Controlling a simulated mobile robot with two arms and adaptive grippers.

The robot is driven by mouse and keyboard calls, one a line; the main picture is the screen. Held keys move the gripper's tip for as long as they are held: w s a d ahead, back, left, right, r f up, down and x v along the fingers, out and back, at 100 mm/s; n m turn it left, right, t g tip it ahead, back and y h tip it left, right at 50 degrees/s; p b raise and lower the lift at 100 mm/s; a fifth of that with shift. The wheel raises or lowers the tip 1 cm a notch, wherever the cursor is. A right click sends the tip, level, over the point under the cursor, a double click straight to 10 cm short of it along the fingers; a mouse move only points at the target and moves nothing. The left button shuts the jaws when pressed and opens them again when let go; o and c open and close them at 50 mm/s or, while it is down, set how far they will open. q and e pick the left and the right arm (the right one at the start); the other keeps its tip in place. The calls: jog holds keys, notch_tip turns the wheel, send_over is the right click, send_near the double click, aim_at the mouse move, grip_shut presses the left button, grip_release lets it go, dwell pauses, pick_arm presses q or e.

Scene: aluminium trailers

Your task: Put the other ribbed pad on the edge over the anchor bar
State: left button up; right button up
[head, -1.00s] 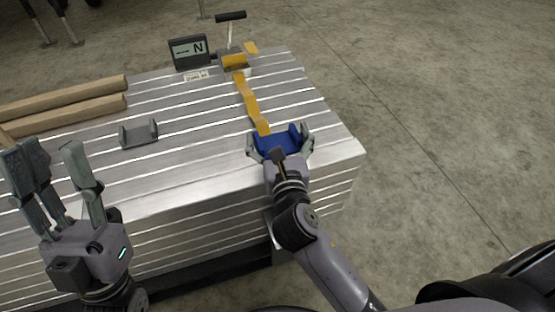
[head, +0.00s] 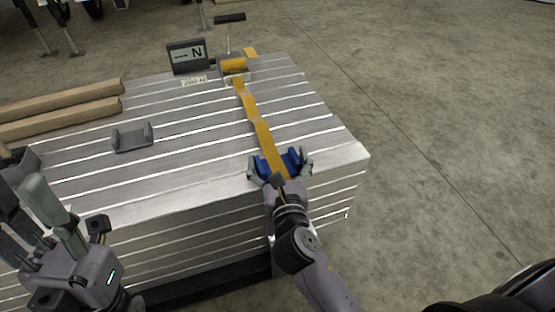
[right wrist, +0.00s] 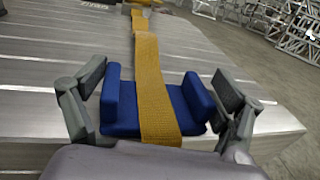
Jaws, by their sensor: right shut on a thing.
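The blue ribbed pad (head: 279,165) is at the front top edge of the stacked aluminium. My right gripper (head: 281,168) is shut on it, with a finger at each end. In the right wrist view the blue pad (right wrist: 163,108) has two raised ribs, and the yellow strap (right wrist: 155,85) lies across it between them. The strap (head: 256,122) runs back to the tensioner (head: 233,66). A grey ribbed pad (head: 132,138) lies on the stack to the left. My left gripper (head: 32,220) is open and empty at the lower left. I cannot make out the anchor bar.
A display reading "N" (head: 187,56) stands beside the tensioner. Wooden beams (head: 65,105) lie at the left of the stack. A dark grey piece (head: 20,162) is partly hidden behind my left gripper. The floor to the right (head: 440,150) is clear.

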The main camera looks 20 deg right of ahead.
jog(key=o, duration=1)
jog(key=shift+f, duration=0.1)
